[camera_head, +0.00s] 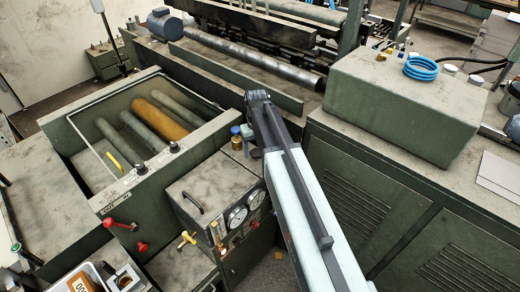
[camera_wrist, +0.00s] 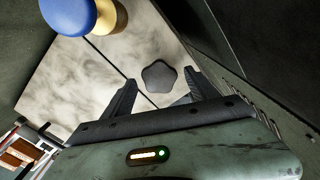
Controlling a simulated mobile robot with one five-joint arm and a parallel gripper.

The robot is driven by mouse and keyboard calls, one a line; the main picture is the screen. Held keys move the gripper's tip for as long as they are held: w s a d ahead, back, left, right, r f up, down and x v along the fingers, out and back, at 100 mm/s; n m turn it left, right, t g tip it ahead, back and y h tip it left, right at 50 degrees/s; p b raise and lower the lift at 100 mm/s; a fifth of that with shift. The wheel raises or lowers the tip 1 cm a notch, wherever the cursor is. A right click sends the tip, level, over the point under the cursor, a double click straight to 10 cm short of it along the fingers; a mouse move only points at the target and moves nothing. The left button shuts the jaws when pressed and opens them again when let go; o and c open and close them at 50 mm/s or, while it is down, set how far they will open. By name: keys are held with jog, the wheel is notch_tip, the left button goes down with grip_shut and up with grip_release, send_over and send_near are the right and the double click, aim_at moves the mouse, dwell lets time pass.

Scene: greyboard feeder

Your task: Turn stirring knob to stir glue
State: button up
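A dark lobed knob (camera_wrist: 160,76) shows in the wrist view against a pale, stained surface. It appears between the two dark fingers of my gripper (camera_wrist: 158,84). The fingers are apart and a gap shows on each side of the knob, so my gripper is open. I cannot tell how far the knob lies beyond the fingertips. In the head view the end of my arm (camera_head: 258,98) is beside the glue machine, and my arm seems to hide this knob. Two small black knobs (camera_head: 142,168) (camera_head: 174,147) sit on the front ledge of the open trough.
A blue-capped brass fitting (camera_head: 237,138) stands close left of my arm; a blue and brass part (camera_wrist: 72,15) fills the wrist view's upper left. Rollers (camera_head: 160,118) lie in the trough (camera_head: 98,95). A green cabinet (camera_head: 395,110) with a blue coil stands right.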

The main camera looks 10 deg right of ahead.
aim_at(257, 153)
jog(key=shift+r, duration=0.1)
notch_tip(257, 153, up, 8)
jog(key=p, duration=0.8)
jog(key=shift+f, duration=0.2)
jog(key=shift+s, duration=0.1)
